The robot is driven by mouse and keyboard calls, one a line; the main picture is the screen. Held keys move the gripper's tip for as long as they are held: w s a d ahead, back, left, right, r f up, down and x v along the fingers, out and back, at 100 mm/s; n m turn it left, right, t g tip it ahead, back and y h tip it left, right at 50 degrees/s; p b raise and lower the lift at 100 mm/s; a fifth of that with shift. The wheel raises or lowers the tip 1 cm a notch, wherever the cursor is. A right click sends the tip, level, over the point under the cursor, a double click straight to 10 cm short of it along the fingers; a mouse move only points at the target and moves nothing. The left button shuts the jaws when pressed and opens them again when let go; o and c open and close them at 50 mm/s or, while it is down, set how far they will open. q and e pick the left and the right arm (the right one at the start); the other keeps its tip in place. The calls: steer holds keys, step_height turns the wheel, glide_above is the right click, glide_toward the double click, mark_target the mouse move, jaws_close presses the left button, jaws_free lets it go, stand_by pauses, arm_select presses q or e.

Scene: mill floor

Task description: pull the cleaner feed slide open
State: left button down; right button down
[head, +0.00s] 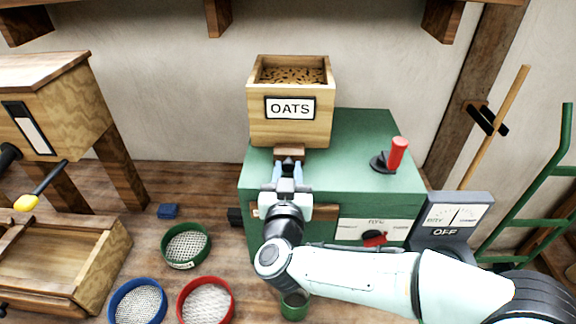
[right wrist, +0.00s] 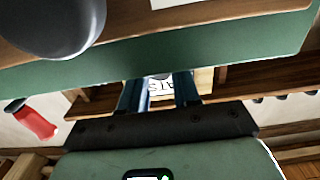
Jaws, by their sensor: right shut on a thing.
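The green cleaner (head: 350,130) stands against the wall with a wooden hopper (head: 262,128) labelled OATS on its top. The hopper is open at the top and holds grain. A small wooden feed slide (head: 289,152) sticks out at the hopper's lower front. My right gripper (head: 289,164) is shut on the slide's front end, above the cleaner's front edge. Its fingers hide part of the slide. In the right wrist view, the two fingers (right wrist: 160,92) show in front of the OATS label, and the grip itself is unclear. My left gripper is not in view.
A red-handled lever (head: 397,153) stands on the cleaner's top right. A dial box marked OFF (head: 448,215) is at its right front. Round sieves in green (head: 186,245), blue (head: 138,302) and red (head: 206,300) lie on the floor. A green hand truck (head: 530,200) stands at right.

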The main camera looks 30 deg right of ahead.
steer(key=v, duration=0.2)
steer(key=shift+s+a+r, duration=0.1)
steer(key=shift+s+a, duration=0.05)
steer(key=shift+s, duration=0.05)
steer(key=shift+a, duration=0.1)
steer(key=shift+w+f, duration=0.1)
steer(key=shift+f, duration=0.1)
steer(key=c, duration=0.9)
jaws_free()
steer(key=shift+o, duration=0.3)
steer(key=shift+s+r, duration=0.1)
steer(key=shift+s, duration=0.1)
steer(key=v, duration=1.3)
steer(key=shift+s+b, duration=0.25)
steer(key=shift+b, duration=0.05)
